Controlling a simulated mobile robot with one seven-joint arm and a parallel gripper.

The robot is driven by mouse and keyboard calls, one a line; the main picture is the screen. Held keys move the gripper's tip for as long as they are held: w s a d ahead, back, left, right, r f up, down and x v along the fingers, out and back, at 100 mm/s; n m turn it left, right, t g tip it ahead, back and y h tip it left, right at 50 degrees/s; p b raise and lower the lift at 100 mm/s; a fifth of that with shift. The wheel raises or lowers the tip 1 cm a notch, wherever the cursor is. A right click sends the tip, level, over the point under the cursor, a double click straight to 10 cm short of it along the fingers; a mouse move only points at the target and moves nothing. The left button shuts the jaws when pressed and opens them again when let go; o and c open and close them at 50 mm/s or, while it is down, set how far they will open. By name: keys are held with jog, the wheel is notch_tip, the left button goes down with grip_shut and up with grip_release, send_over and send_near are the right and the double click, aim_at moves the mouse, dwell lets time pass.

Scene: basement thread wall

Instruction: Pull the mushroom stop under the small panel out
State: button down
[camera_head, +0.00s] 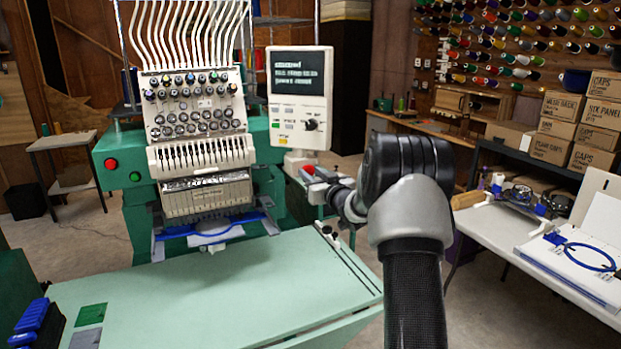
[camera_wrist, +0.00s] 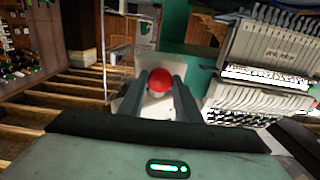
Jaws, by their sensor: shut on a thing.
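The small panel (camera_head: 325,95) is a pale box with a dark screen and a knob, on the right side of the embroidery machine. The red mushroom stop (camera_head: 308,169) shows just under it, partly hidden by my gripper (camera_head: 318,180). In the wrist view the round red mushroom stop (camera_wrist: 159,82) sits against a whitish box (camera_wrist: 146,66). There the two dark fingers of my gripper (camera_wrist: 160,88) are closed on either side of its head. The stop's stem is hidden.
The green machine table (camera_head: 220,290) spreads out in front. A separate red button (camera_head: 111,163) is on the machine's left side. A white table (camera_head: 540,235) with hoops stands at right, beside stacked boxes (camera_head: 575,125). Open floor shows at left.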

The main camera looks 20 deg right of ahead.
jog(key=shift+s+f, duration=0.1)
jog(key=shift+f, duration=0.05)
jog(key=c, duration=1.3)
grip_release()
jog(key=shift+s, duration=0.1)
jog(key=s, duration=1.7)
jog(key=shift+s+d+b, duration=0.2)
jog(key=shift+d+b, duration=0.15)
jog(key=shift+b, duration=0.1)
